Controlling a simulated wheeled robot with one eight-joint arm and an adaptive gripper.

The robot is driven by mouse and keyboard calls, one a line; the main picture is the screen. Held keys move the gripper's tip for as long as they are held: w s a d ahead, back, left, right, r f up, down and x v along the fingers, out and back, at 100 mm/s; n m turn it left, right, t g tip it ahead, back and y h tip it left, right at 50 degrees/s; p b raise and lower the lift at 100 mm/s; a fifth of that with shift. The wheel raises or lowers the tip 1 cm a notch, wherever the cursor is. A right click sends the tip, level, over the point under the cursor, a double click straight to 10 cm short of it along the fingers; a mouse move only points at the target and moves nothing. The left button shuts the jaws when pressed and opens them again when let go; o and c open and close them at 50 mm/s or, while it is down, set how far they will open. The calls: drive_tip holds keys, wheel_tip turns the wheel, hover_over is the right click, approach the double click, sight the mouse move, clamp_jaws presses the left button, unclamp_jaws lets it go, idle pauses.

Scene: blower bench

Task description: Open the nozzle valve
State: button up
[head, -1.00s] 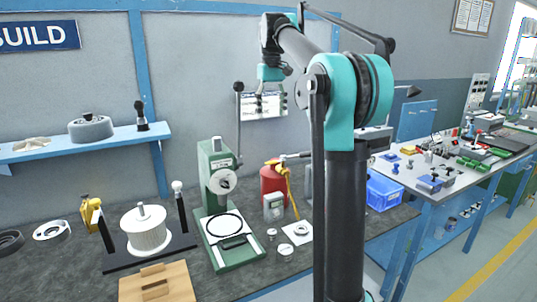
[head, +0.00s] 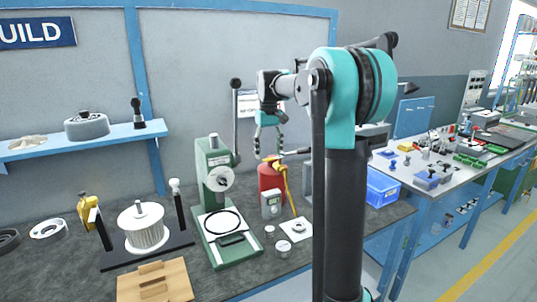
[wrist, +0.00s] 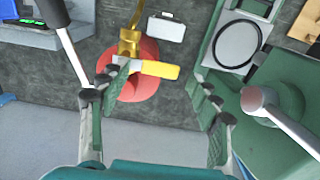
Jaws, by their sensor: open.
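A red canister (head: 271,180) stands at the back of the bench, with a brass-yellow fitting and hose (head: 284,182) on it. In the wrist view, the canister (wrist: 127,86) shows from above, with a brass fitting (wrist: 130,42) and a bright yellow handle (wrist: 160,69) across its top. I take the fitting and handle to be the nozzle valve. My gripper (head: 271,148) hangs above the canister. In the wrist view, its fingers (wrist: 160,84) are open and empty. I see no contact.
The green press (head: 214,185) stands just left; its upright black-knobbed lever (head: 236,105) is close to my gripper. A grey meter box (head: 271,204) stands in front of the canister. A blue bin (head: 383,188) is right.

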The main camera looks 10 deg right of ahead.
drive_tip(key=shift+f, duration=0.6)
clamp_jaws()
